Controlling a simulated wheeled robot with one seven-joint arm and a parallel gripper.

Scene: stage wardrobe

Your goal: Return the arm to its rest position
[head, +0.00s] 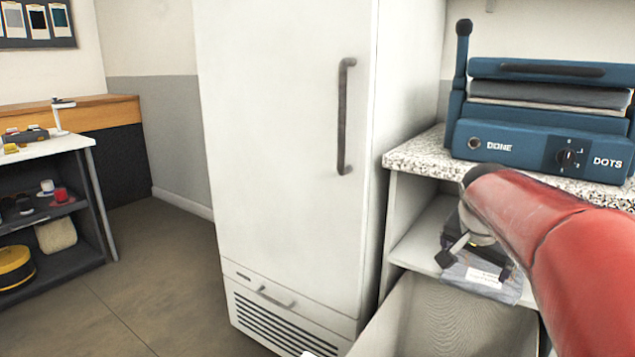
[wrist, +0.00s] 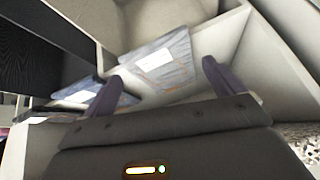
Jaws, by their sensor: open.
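My red arm reaches in from the right in the head view, bent down over the counter edge. My gripper (head: 474,262) is in front of the open shelf under the counter, pointing downward. In the wrist view my gripper (wrist: 159,76) has its two dark fingers spread wide, with nothing held between them. A grey-blue packet with a white label (head: 483,277) lies on the shelf just beyond the fingertips; it also shows in the wrist view (wrist: 160,62). A second similar packet (wrist: 82,93) lies to the left in the wrist view.
The speckled counter (head: 425,153) carries a blue press (head: 535,140), close to my arm. A white cabinet with a handle (head: 285,150) stands left of the shelf. A pale bin or open front (head: 440,320) is below. Floor (head: 150,265) is clear at left, before a cart (head: 92,200).

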